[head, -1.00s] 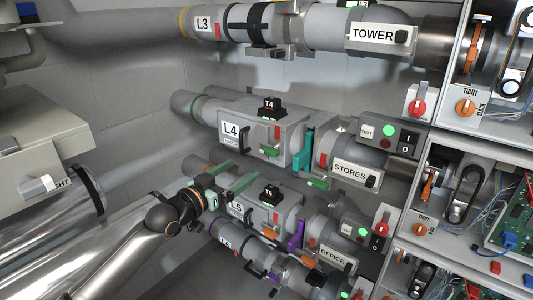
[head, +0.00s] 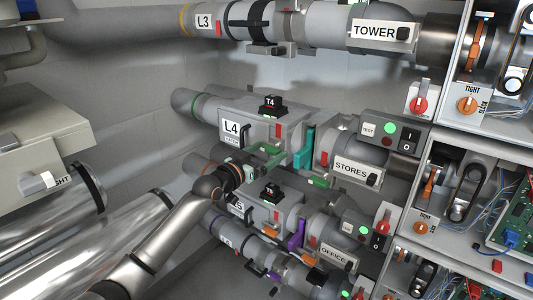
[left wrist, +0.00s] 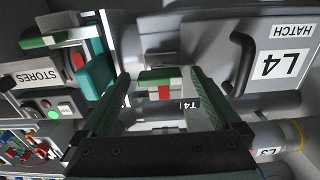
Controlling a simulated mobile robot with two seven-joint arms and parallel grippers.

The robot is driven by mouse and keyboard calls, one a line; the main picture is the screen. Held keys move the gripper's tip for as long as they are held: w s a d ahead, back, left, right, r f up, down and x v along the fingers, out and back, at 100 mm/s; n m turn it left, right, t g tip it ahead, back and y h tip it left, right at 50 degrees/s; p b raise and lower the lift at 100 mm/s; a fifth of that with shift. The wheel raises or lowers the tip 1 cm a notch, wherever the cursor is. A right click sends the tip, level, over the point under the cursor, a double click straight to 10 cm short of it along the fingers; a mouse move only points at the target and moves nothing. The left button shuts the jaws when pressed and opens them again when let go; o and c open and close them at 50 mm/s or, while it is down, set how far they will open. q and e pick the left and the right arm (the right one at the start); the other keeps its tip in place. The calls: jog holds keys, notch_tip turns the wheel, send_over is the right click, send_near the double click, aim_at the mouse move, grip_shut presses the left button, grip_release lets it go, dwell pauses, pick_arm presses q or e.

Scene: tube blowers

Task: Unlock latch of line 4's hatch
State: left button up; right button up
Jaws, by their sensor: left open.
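Line 4's hatch is a grey box with an L4 label (head: 231,128) and a black handle (head: 250,139); the label (left wrist: 287,64) and handle (left wrist: 243,62) also show in the left wrist view. A green and white latch piece (left wrist: 157,77) with a red mark (left wrist: 165,92) below it sits on the hatch side. The red mark also shows in the head view (head: 278,131). My right gripper is out of view.
A teal plate (head: 304,150) stands close right of my left gripper, before the STORES pipe (head: 352,170). The black T4 block (head: 270,106) is on top of the hatch. Line 5's hatch (head: 262,211) lies just below my arm. The L3 pipe (head: 320,22) runs above.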

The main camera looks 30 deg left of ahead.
pick_arm(q)
jog(key=c, duration=1.4)
